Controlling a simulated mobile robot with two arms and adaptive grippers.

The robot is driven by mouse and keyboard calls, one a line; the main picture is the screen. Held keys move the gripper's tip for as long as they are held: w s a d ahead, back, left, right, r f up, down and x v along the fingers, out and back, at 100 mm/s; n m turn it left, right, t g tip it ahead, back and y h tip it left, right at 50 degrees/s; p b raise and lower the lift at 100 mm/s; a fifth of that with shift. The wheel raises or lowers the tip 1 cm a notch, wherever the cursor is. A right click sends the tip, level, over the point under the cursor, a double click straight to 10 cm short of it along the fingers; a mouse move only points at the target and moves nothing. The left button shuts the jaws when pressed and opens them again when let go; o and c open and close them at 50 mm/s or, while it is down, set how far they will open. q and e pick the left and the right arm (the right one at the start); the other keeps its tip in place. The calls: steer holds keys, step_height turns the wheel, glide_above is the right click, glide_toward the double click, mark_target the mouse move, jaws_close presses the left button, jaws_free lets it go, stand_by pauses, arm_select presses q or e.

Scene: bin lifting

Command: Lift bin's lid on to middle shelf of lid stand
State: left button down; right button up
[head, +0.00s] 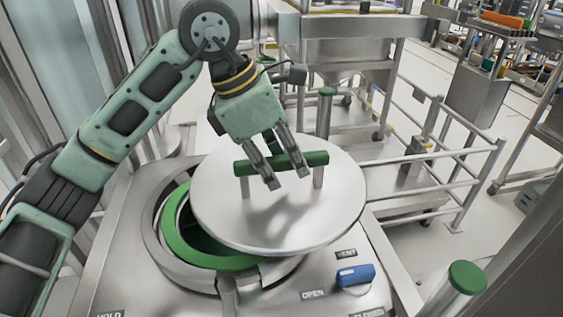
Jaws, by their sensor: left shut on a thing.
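The bin's lid (220,200) is a round steel disc with a green bar handle (312,158) on two posts. My left gripper (285,180) comes down from above and is shut on the green handle near its middle. The lid is apart from the bin (172,228), shifted to the right of its opening, so the green inner ring and part of the dark inside show at left. I cannot tell which stand or shelf is the lid stand. My right gripper is not in view.
A blue knob (355,274) sits on the steel top beside OPEN and VENT labels. A green-capped post (467,277) stands at the lower right. Another green-capped post (324,112) stands behind the lid. Steel rails (425,190) and a steel hopper frame (345,50) lie beyond.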

arm_select(q)
steer(key=shift+r+p, duration=2.7)
steer(key=shift+r, duration=1.75)
